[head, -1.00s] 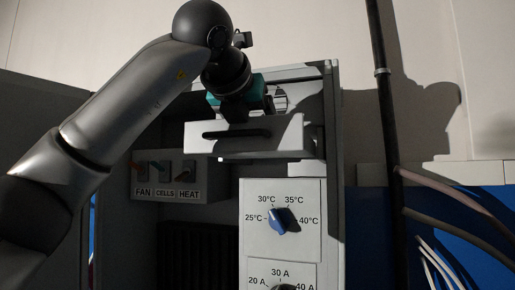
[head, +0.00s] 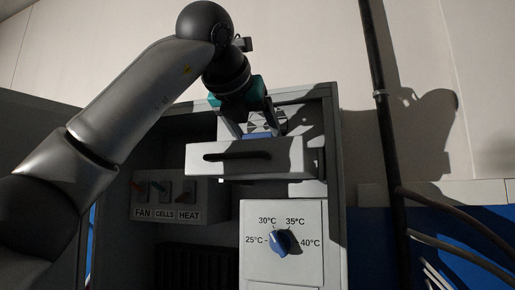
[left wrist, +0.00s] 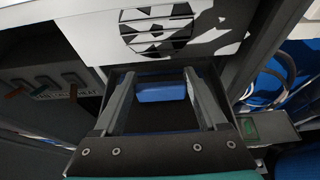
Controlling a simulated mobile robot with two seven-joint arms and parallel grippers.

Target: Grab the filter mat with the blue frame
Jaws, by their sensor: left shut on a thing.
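A filter mat with a blue frame (left wrist: 163,92) shows between my left gripper's fingers in the left wrist view. In the head view a small strip of its blue (head: 257,136) shows just above the drawer's front. My left gripper (left wrist: 161,78) points down from above, its fingers on either side of the blue part, and is shut on it. In the head view the gripper (head: 252,122) is behind the drawer front. Most of the mat is hidden. My right gripper is in neither view.
The pulled-out drawer (head: 285,155) has a grey front with a dark handle. A round fan grille (left wrist: 158,28) is in the cabinet wall behind it. Three switches (head: 164,190) sit left, a temperature knob (head: 279,241) below. A black pipe (head: 383,120) runs down on the right.

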